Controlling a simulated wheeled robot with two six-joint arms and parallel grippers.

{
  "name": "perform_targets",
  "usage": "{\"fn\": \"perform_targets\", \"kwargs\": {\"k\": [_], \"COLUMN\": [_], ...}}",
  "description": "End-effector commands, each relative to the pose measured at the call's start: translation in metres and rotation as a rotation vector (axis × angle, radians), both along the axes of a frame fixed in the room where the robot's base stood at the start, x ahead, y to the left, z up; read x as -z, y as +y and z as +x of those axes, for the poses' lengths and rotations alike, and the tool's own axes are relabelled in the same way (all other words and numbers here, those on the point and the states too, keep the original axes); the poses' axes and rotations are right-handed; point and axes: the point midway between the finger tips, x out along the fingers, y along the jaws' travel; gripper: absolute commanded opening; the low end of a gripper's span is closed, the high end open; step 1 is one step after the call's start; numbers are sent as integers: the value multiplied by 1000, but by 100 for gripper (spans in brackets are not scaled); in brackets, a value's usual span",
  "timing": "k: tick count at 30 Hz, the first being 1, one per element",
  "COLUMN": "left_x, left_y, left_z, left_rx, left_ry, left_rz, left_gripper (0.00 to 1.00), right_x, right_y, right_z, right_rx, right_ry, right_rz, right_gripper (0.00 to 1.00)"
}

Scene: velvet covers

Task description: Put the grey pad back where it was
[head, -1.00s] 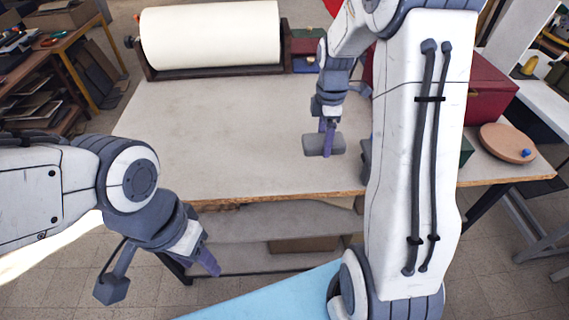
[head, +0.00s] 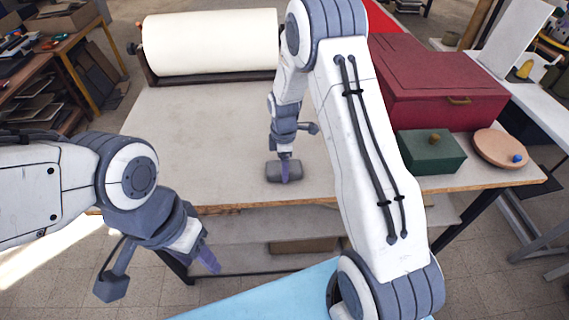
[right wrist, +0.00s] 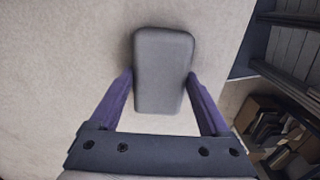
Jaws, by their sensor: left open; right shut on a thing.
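The grey pad (head: 274,172) is a small block with rounded edges, near the front edge of the worktable (head: 190,140). My right gripper (head: 286,168) comes down on it from above and is shut on it. In the right wrist view the pad (right wrist: 163,60) sits between the two purple fingers (right wrist: 160,85), one on each long side. I cannot tell whether the pad touches the tabletop. My left gripper (head: 210,262) is open and empty, low in front of the table.
A white roll (head: 210,42) lies along the table's back. On the right stand a large red box (head: 440,85), a green box with a knob (head: 432,155) and a round wooden lid (head: 498,146) with a blue knob. The tabletop left of the pad is clear.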

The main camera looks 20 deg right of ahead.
Motion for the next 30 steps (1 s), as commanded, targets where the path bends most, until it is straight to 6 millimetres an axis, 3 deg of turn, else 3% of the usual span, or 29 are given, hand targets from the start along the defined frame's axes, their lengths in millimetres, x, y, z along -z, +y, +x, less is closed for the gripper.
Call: {"fn": "perform_targets", "kwargs": {"k": [4, 5, 6, 17, 30], "left_x": [1, 1, 1, 5, 24], "left_y": [0, 0, 0, 0, 0], "left_z": [0, 0, 0, 0, 0], "left_rx": [0, 0, 0, 0, 1], "left_ry": [0, 0, 0, 0, 0], "left_rz": [0, 0, 0, 0, 0], "left_gripper": [50, 50, 50, 50, 50], "right_x": [3, 3, 3, -8, -95], "right_y": [0, 0, 0, 0, 0], "right_z": [-1, -1, -1, 0, 0], "right_rx": [1, 1, 1, 1, 1], "right_ry": [2, 3, 3, -2, -3], "right_rz": [0, 0, 0, -1, 0], "right_gripper": [28, 92, 100, 100, 100]}}
